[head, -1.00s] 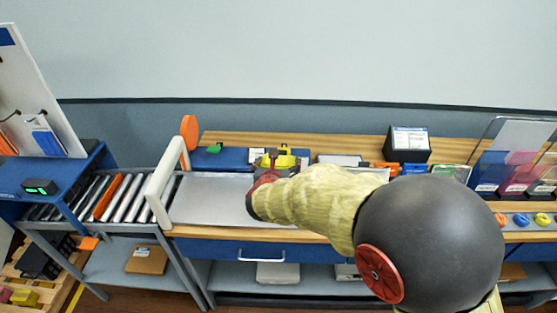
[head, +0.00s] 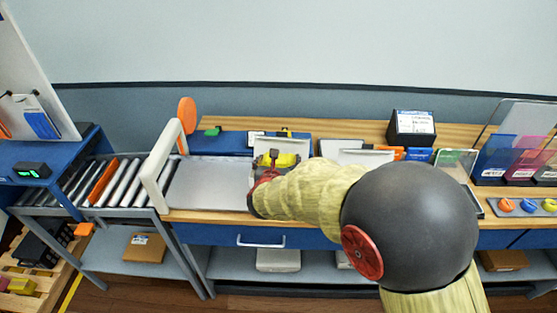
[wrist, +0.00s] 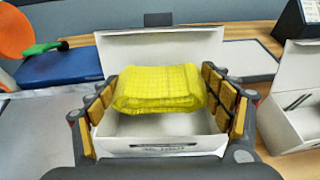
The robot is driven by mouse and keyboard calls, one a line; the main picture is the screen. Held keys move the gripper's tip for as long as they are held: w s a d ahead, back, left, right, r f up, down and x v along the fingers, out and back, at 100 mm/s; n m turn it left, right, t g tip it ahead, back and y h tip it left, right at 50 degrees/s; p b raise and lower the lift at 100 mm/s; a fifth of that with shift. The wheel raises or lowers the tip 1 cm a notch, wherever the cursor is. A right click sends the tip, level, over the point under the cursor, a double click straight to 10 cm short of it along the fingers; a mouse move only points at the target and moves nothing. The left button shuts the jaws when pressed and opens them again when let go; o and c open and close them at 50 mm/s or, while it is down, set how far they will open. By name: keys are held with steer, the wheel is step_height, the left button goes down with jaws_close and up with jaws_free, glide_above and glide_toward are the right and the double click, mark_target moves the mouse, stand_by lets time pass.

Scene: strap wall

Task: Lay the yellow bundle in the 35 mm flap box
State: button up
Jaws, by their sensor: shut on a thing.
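The yellow bundle (wrist: 158,88) is held between the padded fingers of my gripper (wrist: 160,105) in the wrist view. My gripper is shut on it. An open white box (wrist: 160,127) with its flap raised behind is below and beyond the bundle. The bundle hangs over the box opening and hides part of its inside. A label on the box front is not readable. In the head view the bundle (head: 285,160) shows in front of the raised flap (head: 296,145), partly hidden by my arm.
A second open white box (wrist: 295,105) holding thin grey items stands to the right. A blue pad with a green-handled thing (wrist: 45,48) and an orange disc (wrist: 14,32) are at the left. A bare metal plate (head: 208,185) lies left of my gripper.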

steer(key=o, duration=1.2)
steer(key=v, duration=1.2)
